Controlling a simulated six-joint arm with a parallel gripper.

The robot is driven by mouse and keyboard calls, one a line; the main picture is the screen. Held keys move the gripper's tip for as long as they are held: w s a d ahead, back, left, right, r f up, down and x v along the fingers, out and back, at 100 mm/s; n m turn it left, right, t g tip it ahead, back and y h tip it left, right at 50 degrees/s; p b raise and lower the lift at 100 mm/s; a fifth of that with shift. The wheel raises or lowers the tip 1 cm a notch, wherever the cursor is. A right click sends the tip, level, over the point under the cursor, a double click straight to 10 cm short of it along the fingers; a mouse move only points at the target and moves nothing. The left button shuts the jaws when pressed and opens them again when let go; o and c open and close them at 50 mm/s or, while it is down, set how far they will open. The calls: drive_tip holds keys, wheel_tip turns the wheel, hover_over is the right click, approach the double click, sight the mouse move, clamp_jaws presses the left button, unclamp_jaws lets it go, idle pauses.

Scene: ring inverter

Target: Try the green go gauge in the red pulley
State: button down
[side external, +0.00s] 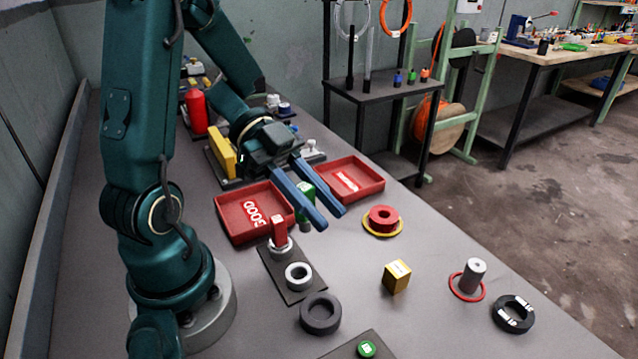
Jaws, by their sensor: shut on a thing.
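My gripper (330,219), with two long blue fingers, is shut on the green go gauge (306,188). The fingers hide part of the gauge. The gripper is above the table, between the two red trays. The red pulley (382,213) lies flat with its hole up, on or within a yellow ring (370,230), to the right of and nearer the camera than the gripper. The gauge is apart from the pulley.
A red tray marked GOOD (228,226) is left of the gripper; another red tray (375,181) is behind it. A dark plate (301,292) carries a red-handled gauge (278,231) and a grey ring (298,276). A black ring (320,313), yellow cube (396,277) and grey cylinder (473,274) stand in front.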

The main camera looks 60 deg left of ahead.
drive_tip(key=w+a+n+t+y, duration=0.1)
drive_tip(key=w+a+n+t, duration=0.2)
drive_tip(key=w, duration=0.7)
drive_tip(key=w+a+n+t+y, duration=0.2)
drive_tip(key=w, duration=0.7)
drive_tip(key=shift+w+d+f, duration=0.1)
drive_tip(key=shift+d+f, duration=0.05)
drive_tip(key=shift+f, duration=0.9)
drive_tip(key=shift+w+d+f, duration=0.1)
drive_tip(key=shift+d+f, duration=0.05)
drive_tip(key=shift+f, duration=0.95)
drive_tip(key=shift+w+d+f, duration=0.1)
drive_tip(key=shift+d+f, duration=0.05)
drive_tip(key=shift+f, duration=0.9)
drive_tip(key=shift+f+g, duration=0.3)
drive_tip(key=shift+f, duration=1.5)
drive_tip(key=shift+r, duration=0.1)
wheel_tip(320, 180, up, 7)
idle(0.9)
